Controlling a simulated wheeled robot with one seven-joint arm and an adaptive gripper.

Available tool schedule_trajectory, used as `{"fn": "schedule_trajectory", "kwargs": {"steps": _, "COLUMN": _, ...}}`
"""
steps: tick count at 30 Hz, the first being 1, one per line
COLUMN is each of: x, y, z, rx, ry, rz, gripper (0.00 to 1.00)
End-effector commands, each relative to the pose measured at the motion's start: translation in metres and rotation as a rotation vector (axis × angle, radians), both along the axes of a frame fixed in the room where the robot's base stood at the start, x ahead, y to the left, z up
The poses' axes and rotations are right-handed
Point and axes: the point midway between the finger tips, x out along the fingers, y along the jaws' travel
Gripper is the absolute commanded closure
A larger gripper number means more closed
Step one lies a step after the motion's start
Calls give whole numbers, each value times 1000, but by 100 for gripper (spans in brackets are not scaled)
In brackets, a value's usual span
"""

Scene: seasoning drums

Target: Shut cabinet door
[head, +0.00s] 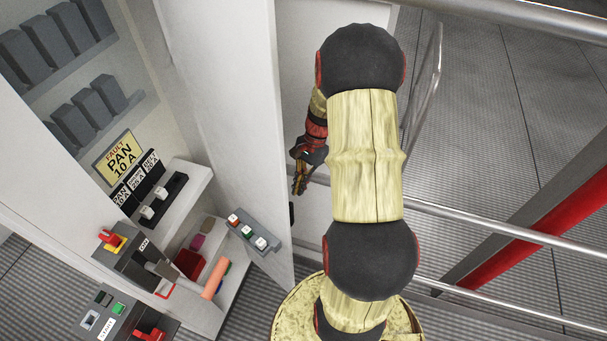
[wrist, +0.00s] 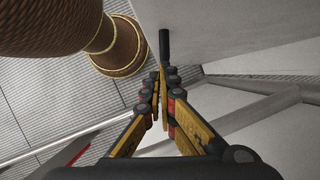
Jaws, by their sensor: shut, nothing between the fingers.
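The white cabinet door (head: 235,130) stands open in the head view, jutting out from the cabinet (head: 20,130) on the left. A dark handle (head: 291,214) shows at its right edge, and a dark bar that looks like this handle (wrist: 165,45) is in the wrist view on a pale panel (wrist: 235,28). My gripper (head: 299,188) is on the right, outer side of the door, near the handle. In the wrist view its fingers (wrist: 163,82) are together and empty, with the tips close to the bar. I cannot tell whether they touch it.
A button box (head: 254,232) sits by the door's inner side. Inside the cabinet are a fault sign (head: 119,157), a shelf (head: 185,188) and coloured parts. Metal rails (head: 480,220) and a red beam (head: 545,228) stand at the right. Grey floor (head: 500,110) shows beyond my arm.

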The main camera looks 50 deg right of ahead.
Motion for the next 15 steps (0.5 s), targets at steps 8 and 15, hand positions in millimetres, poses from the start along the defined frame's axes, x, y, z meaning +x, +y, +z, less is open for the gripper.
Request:
{"fn": "schedule_trajectory", "kwargs": {"steps": 8, "x": -1, "y": 35, "z": -7, "rx": 0, "ry": 0, "rz": 3, "gripper": 100}}
{"fn": "schedule_trajectory", "kwargs": {"steps": 15, "x": -1, "y": 44, "z": -8, "rx": 0, "ry": 0, "rz": 1, "gripper": 100}}
